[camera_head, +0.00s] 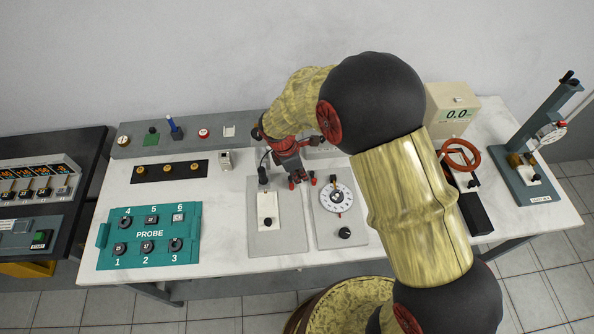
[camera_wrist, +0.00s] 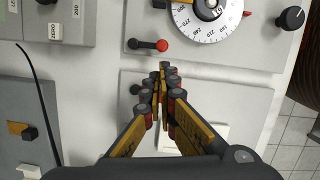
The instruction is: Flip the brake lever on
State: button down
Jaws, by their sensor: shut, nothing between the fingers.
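A small lever with a black pivot and a red ball end (camera_wrist: 162,45) lies on a grey panel beside a white dial in the wrist view. I take it to be the brake lever; no label on it is readable. In the head view my gripper (camera_head: 298,181) hangs over the gap between two grey panels, left of the dial (camera_head: 337,197), and clutters the view of the lever.
A neighbouring grey panel (camera_head: 290,240) carries a white plate (camera_head: 267,205) and a black upright part. A teal probe box (camera_head: 150,255) stands at left. At right are a red handwheel (camera_head: 461,154) and a display box (camera_head: 455,105). Bare white tabletop shows around the panels.

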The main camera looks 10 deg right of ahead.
aim_at(313, 177)
jog(key=shift+x, duration=1.2)
jog(key=shift+s+d+r+n+t+p, duration=0.15)
jog(key=shift+d+n+p, duration=0.1)
jog(key=shift+n+p, duration=0.3)
jog(key=shift+s+d+f+n+t+p, duration=0.1)
jog(key=shift+s+d+n+t+p, duration=0.1)
jog(key=shift+n+p, duration=0.3)
jog(key=d+n+p, duration=0.1)
jog(key=n+p, duration=0.2)
jog(key=shift+s+d+r+t, duration=0.2)
jog(key=shift+s+d+t, duration=0.05)
jog(key=shift+s+d, duration=0.15)
jog(key=d+n+p, duration=0.1)
jog(key=n, duration=0.1)
jog(key=d+n+y+p, duration=0.1)
jog(key=n, duration=0.1)
jog(key=shift+f+t+p, duration=0.15)
jog(key=shift+t+p, duration=0.15)
jog(key=shift+p, duration=0.1)
jog(key=shift+d, duration=0.25)
jog(key=shift+d+p, duration=0.15)
jog(key=shift+p, duration=0.15)
